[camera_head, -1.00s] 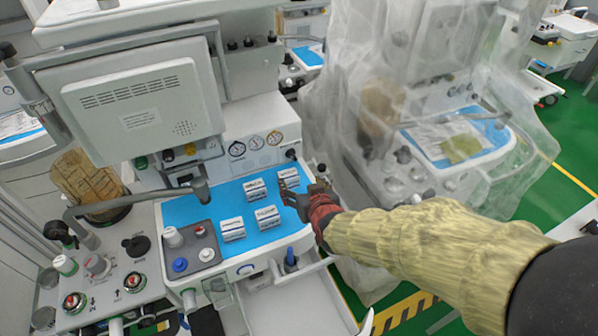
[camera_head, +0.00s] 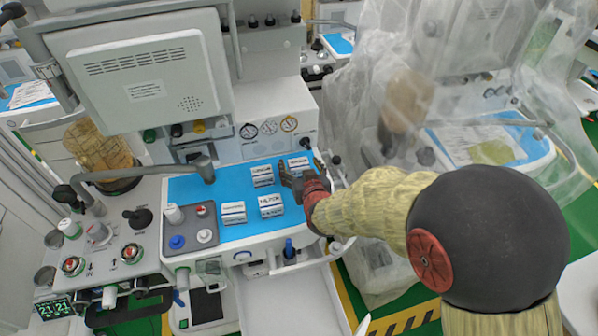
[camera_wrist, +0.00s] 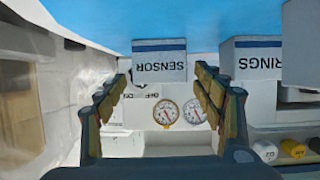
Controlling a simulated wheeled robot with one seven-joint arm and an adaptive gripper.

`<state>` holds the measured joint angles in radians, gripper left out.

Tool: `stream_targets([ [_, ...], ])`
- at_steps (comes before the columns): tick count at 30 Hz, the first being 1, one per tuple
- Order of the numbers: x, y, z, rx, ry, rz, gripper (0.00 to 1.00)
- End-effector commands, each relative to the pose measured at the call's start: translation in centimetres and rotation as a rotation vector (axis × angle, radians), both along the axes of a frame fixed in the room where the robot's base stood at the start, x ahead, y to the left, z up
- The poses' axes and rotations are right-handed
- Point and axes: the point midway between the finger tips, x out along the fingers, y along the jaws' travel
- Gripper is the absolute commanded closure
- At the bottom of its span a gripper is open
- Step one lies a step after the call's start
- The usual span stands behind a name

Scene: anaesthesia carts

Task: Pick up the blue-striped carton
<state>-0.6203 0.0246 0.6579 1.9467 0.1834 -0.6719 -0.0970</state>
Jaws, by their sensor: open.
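Several small white cartons with dark lettering stand on the blue mat (camera_head: 205,188). A carton (camera_head: 299,165) at the back right shows in the wrist view as a white box marked SENSOR (camera_wrist: 159,64) with a blue stripe. My gripper (camera_head: 300,176) is open and empty. Its two fingers (camera_wrist: 160,88) are spread, with the SENSOR carton ahead of and roughly between the tips. A second carton (camera_head: 262,176), left of it, appears as a box ending in "RINGS" (camera_wrist: 258,62), also with a blue stripe. Contact with the fingers cannot be told.
Two more cartons stand nearer the front, at left (camera_head: 233,213) and right (camera_head: 270,206). A grey panel with knobs (camera_head: 190,228) is left of them. Gauges (camera_head: 268,127) are on the wall behind. A plastic-draped machine (camera_head: 420,120) stands to the right.

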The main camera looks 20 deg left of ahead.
Motion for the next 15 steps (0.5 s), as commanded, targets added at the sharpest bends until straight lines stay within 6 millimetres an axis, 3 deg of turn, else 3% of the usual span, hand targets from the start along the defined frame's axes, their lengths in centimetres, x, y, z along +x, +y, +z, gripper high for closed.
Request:
stream_targets([
  [4,1.17,0.65,-0.67,0.0,0.0,0.0,0.32],
  [12,1.34,0.75,-0.61,0.0,0.001,0.0,0.32],
  [15,1.33,0.74,-0.62,0.0,0.001,0.0,0.38],
])
